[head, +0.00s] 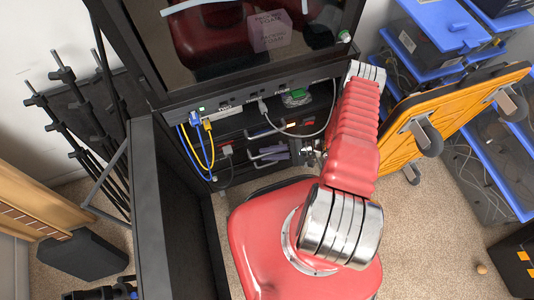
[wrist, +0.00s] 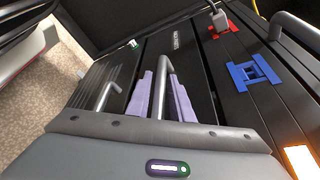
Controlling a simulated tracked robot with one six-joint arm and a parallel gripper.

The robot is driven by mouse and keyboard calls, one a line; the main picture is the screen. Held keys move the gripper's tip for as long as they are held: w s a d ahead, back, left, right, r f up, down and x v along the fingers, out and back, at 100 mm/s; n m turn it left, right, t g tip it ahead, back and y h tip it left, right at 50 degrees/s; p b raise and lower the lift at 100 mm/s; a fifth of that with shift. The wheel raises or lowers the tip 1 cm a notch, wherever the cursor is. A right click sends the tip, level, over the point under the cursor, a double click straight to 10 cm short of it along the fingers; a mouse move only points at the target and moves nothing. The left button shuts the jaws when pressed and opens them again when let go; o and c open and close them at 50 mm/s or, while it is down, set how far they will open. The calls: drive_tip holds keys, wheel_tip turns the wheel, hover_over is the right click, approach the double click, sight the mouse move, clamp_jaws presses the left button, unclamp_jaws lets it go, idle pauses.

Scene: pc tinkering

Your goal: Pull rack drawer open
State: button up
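The black rack (head: 240,120) stands behind my arm in the head view, with several drawer fronts and silver handles. The drawer fronts (wrist: 205,85) look flush in the wrist view. My gripper (head: 284,152) is at the lower drawers, partly hidden by my red arm. In the wrist view its two lavender fingers (wrist: 166,97) lie on either side of a grey drawer handle (wrist: 164,75). The fingers are close to the handle; whether they press on it I cannot tell. Another handle (wrist: 109,97) is to the left.
Blue and yellow cables (head: 196,140) hang at the rack's left. A black panel (head: 170,210) stands at the front left. An orange wheeled dolly (head: 450,110) leans at the right, beside blue-lidded bins (head: 432,38).

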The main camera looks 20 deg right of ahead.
drive_tip(key=shift+a, duration=0.1)
drive_tip(key=shift+c, duration=0.2)
clamp_jaws()
drive_tip(key=shift+f, duration=0.1)
drive_tip(key=shift+a, duration=0.1)
drive_tip(key=shift+s, duration=0.1)
